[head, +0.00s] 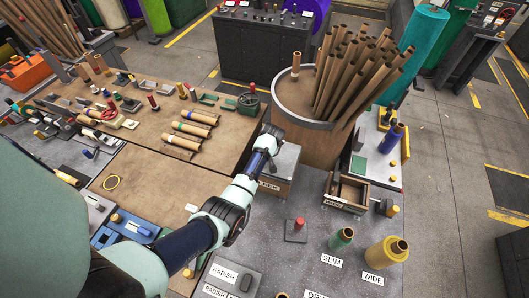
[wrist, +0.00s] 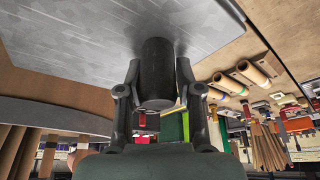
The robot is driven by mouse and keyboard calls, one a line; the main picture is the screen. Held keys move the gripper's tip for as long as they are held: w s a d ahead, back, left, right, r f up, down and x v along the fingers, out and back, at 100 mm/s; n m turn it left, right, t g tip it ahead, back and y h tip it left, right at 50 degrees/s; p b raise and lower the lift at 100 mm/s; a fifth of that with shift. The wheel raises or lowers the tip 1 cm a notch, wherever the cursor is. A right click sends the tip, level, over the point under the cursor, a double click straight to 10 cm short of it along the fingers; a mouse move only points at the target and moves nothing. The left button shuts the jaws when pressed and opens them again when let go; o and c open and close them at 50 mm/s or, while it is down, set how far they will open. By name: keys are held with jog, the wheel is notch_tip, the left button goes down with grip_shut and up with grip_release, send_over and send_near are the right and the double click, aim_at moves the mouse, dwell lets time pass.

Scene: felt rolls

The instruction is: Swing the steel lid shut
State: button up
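The steel lid (head: 286,158) is a flat grey plate over a small wooden-sided box (head: 274,188) with a white label, at the middle of the head view. It looks close to level there; I cannot tell whether a gap is left beneath it. In the wrist view, the lid (wrist: 85,35) fills the upper left, with a dark cylindrical handle (wrist: 158,75) standing out from it. My gripper (wrist: 159,70) has one finger on each side of this handle, seemingly touching it. In the head view, my gripper (head: 272,132) is at the lid's far left side, its fingers hard to make out.
A big round bin (head: 310,125) of brown tubes stands just behind the lid. An open wooden box (head: 346,190) is to the right. Felt rolls (head: 192,130) lie on the brown bench to the left. A red-topped peg (head: 298,226) and spools stand in front.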

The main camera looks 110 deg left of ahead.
jog(key=o, duration=0.3)
jog(key=shift+s+d, duration=0.1)
jog(key=shift+o, duration=0.2)
jog(key=v, duration=1.2)
